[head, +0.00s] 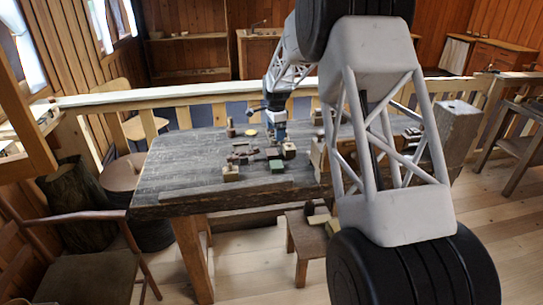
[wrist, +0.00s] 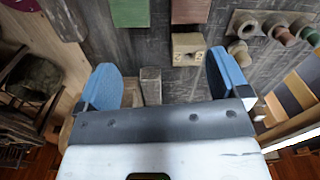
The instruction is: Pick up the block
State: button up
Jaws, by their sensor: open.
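My gripper (head: 278,132) is over the workbench, pointing down among small wooden pieces. In the wrist view its two blue fingers (wrist: 165,78) are wide apart with nothing held between them. Several blocks could be the task's block; I cannot tell which. A green block (wrist: 130,12) lies beyond the fingers, and it shows in the head view (head: 277,165). Right of it are a brown block (wrist: 190,10) and a pale wooden block with dark marks (wrist: 188,46). A narrow grey block (wrist: 151,86) shows between the fingers, partly hidden by the gripper body.
The dark plank workbench (head: 165,170) carries many small pieces. Another pale block (head: 231,173) is near the front edge. My arm hides the bench's right part in the head view. The left of the bench is clearer.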

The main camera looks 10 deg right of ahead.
jog(key=m, duration=0.2)
send_over(273, 152)
jog(key=f, duration=0.6)
jog(key=shift+w+d, duration=0.15)
jog(key=shift+w, duration=0.05)
jog(key=shift+f, duration=1.3)
jog(key=shift+s+a+f, duration=0.1)
jog(key=shift+f, duration=1.25)
jog(key=shift+s+a+f, duration=0.1)
jog(key=shift+f, duration=1.2)
jog(key=c, duration=1)
